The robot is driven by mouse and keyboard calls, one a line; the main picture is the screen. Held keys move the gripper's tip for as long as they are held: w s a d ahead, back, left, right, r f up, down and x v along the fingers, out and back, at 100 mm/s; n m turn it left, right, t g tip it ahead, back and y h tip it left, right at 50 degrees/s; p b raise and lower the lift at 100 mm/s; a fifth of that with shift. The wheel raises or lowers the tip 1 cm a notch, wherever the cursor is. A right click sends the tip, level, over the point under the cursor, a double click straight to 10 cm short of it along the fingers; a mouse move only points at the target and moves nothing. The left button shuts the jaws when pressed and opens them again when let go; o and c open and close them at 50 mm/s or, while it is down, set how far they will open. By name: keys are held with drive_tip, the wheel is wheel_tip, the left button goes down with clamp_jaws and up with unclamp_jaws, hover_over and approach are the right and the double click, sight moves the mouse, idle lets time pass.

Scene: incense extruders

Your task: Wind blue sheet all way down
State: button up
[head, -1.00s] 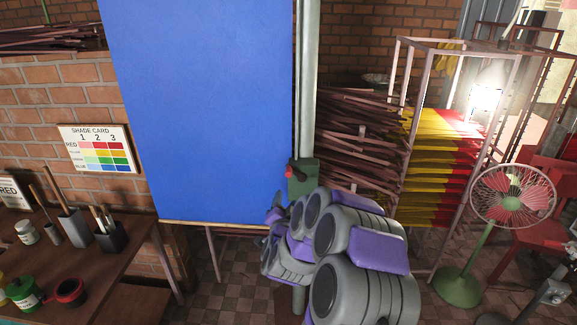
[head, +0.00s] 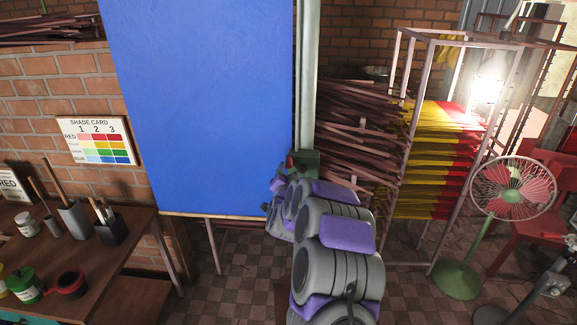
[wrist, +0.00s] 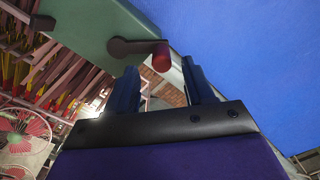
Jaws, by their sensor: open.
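The blue sheet (head: 210,100) hangs tall and flat in front of the brick wall, with a thin pale bar (head: 215,215) along its lower edge. To its right, a green winder box (head: 305,162) sits on a pale upright post. A crank with a red knob (head: 289,161) sticks out of the box. In the wrist view, my gripper (wrist: 158,66) is open and empty, its two dark fingers pointing toward the red knob (wrist: 161,57). The knob appears at or just beyond the fingertips; contact is unclear. In the head view, my arm hides most of the gripper.
A table (head: 130,245) with pots and brushes stands at the left below a shade card (head: 97,140). Bundled sticks and a rack (head: 430,150) of yellow and red sticks stand right of the post. A fan (head: 512,190) stands farther right. Checkered floor is open below the sheet.

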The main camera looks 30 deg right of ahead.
sight(289, 167)
drive_tip(key=shift+b+x, duration=0.3)
drive_tip(key=shift+x, duration=2.7)
drive_tip(key=shift+c, duration=0.4)
clamp_jaws()
drive_tip(key=shift+f, duration=0.1)
